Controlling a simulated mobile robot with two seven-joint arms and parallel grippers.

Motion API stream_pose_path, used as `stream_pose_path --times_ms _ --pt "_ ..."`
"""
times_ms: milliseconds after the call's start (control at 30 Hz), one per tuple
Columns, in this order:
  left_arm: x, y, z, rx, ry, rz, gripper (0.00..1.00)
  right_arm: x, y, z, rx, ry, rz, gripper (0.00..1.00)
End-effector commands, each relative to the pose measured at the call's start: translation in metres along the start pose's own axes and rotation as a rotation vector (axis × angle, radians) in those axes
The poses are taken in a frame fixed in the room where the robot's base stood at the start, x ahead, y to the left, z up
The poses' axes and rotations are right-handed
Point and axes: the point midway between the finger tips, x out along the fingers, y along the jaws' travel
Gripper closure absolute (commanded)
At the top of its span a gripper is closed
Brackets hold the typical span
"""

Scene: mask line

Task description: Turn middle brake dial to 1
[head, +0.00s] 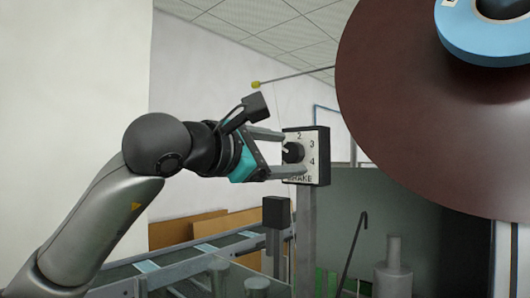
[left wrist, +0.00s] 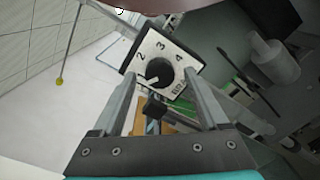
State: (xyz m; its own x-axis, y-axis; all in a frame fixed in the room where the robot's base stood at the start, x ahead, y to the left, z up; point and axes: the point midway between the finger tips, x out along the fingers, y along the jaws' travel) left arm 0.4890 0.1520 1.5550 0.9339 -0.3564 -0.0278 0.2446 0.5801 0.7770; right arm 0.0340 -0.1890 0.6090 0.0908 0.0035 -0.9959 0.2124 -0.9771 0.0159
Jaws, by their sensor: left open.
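The brake dial is a black round knob (head: 292,152) on a white square plate (head: 321,142) on top of a grey post. The plate reads 2, 3, 4 and BRAKE; no 1 can be made out. In the left wrist view the knob (left wrist: 160,73) has a white pointer mark aimed to the lower left, away from 2, 3 and 4. My left gripper (head: 292,154) is open, with one finger on either side of the knob. In the wrist view its fingertips (left wrist: 160,78) reach the plate; whether they touch the knob cannot be told. My right gripper is out of view.
A large brown disc (head: 400,100) with a blue ring (head: 485,30) fills the upper right. A black box on a post (head: 276,212) stands below the dial. A conveyor frame (head: 190,260) runs at lower left. A hooked rod (head: 356,245) and grey cylinder (head: 393,280) are at lower right.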

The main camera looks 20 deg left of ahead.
Motion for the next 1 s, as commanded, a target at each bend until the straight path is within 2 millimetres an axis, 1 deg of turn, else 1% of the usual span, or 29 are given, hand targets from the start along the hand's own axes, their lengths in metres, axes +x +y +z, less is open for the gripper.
stream_pose_path --times_ms 167,400,600,700,800,1000 --pt "-0.025 -0.001 -0.001 0.004 0.000 0.005 0.23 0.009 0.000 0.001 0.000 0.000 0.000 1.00" --pt "-0.084 0.000 -0.002 0.004 0.000 0.007 0.23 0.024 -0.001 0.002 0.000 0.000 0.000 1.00" --pt "-0.125 0.000 -0.001 0.003 0.001 0.006 0.23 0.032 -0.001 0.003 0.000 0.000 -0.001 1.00" --pt "-0.138 0.000 -0.001 0.001 0.001 0.004 0.23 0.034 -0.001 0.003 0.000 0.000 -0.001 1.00" --pt "-0.146 0.000 -0.001 0.001 0.000 0.002 0.23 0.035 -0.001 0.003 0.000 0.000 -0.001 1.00" --pt "-0.150 0.000 0.000 0.001 0.000 0.001 0.23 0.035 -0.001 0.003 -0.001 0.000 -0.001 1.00"
